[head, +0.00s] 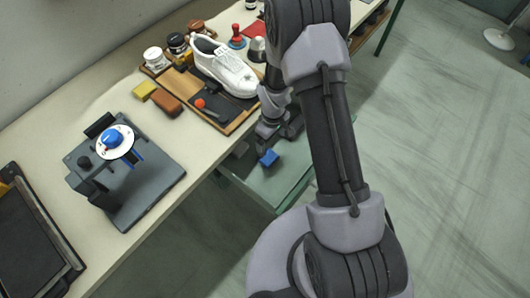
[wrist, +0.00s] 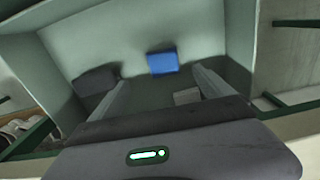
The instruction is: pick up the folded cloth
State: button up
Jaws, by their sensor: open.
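A small blue item (wrist: 162,62), which looks like the folded cloth, lies inside a grey-green bin (wrist: 110,38) in the wrist view. It also shows in the head view as a blue patch (head: 269,158) in the bin beside the bench. My gripper (wrist: 160,75) is open, its fingers pointing into the bin, with the blue item ahead between and beyond the fingertips. Nothing is held. In the head view my gripper (head: 276,141) is over the bin, partly hidden by my arm.
A dark item (wrist: 97,78) lies left in the bin, and a pale flat item (wrist: 187,96) lies near the right finger. The bin walls stand close around. On the bench are a white shoe (head: 222,68), a wooden board (head: 182,91) and a dark fixture (head: 125,185).

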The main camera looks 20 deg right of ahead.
jog(key=b, duration=0.1)
send_over(270, 158)
jog(key=f, duration=0.5)
jog(key=shift+w+d+f, duration=0.2)
jog(key=shift+d+f, duration=0.05)
jog(key=shift+f, duration=0.05)
jog(key=f+b, duration=0.2)
jog(key=f, duration=0.3)
jog(key=shift+s+a+f+b, duration=0.1)
jog(key=shift+a+f+b, duration=0.2)
jog(key=shift+b, duration=0.1)
jog(key=shift+r, duration=0.2)
jog(key=shift+c, duration=0.6)
jog(key=c, duration=1.3)
notch_tip(270, 158, up, 18)
jog(key=p, duration=0.6)
